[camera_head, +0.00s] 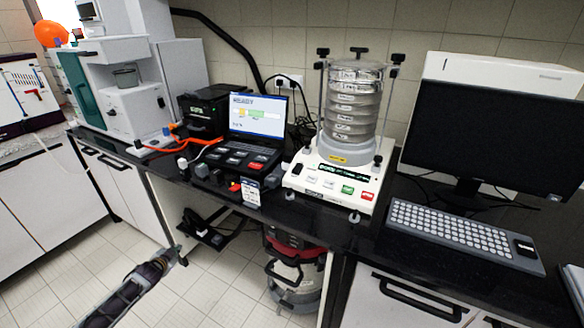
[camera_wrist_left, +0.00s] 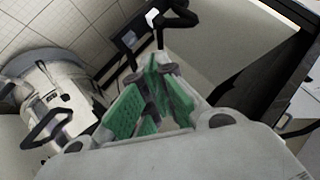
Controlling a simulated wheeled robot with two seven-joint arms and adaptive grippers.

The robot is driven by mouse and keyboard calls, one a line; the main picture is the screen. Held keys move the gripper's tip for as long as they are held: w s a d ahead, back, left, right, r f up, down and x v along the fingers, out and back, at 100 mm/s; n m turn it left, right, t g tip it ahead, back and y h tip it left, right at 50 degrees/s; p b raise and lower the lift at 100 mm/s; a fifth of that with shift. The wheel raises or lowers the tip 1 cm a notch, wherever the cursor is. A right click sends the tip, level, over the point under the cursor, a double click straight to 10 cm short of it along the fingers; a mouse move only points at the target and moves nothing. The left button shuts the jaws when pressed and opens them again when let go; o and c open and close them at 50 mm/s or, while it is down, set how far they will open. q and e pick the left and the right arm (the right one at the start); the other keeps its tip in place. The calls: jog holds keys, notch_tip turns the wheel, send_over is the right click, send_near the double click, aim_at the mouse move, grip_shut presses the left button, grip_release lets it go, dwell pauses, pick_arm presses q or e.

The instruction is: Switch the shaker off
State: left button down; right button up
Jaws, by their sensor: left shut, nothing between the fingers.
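The sieve shaker has a white base (camera_head: 329,181) with a stack of clear-sided sieves (camera_head: 354,100) clamped upright on it. Its front panel carries a lit display, pale buttons, a green button (camera_head: 347,189), a red button (camera_head: 367,196) and a dark switch (camera_head: 298,169) at the left end. My left gripper (camera_head: 178,251) is shut and empty, low in front of the bench, left of the shaker and well apart from it. Its green finger pads (camera_wrist_left: 155,100) show in the left wrist view, where the shaker panel does not show. My right gripper is not in view.
A laptop (camera_head: 256,115) with a lit screen stands left of the shaker. A monitor (camera_head: 490,125) and keyboard (camera_head: 455,230) stand right. Orange cables (camera_head: 190,141) lie on the black bench. A canister (camera_head: 296,272) stands beneath; open floor lies in front.

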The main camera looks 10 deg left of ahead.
pick_arm(q)
jog(key=w+d+r+m+t+h, duration=0.15)
jog(key=d+r, duration=0.25)
jog(key=r, duration=0.4)
jog(key=w+d+r+t+h, duration=0.1)
jog(key=w+d+r, duration=0.25)
jog(key=r, duration=0.35)
jog(key=w+d+r+t+h, duration=0.15)
jog(key=d+r, duration=0.25)
jog(key=r, duration=0.4)
jog(key=s+d+r+n+h, duration=0.1)
jog(key=s+d+r+h, duration=0.1)
jog(key=d+r, duration=0.5)
jog(key=s+d+r+n+h, duration=0.2)
jog(key=d+r, duration=0.6)
jog(key=d, duration=0.5)
jog(key=shift+s, duration=0.75)
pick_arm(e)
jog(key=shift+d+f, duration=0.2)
pick_arm(q)
jog(key=shift+f, duration=0.1)
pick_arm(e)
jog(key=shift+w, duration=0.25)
pick_arm(q)
jog(key=shift+d, duration=0.1)
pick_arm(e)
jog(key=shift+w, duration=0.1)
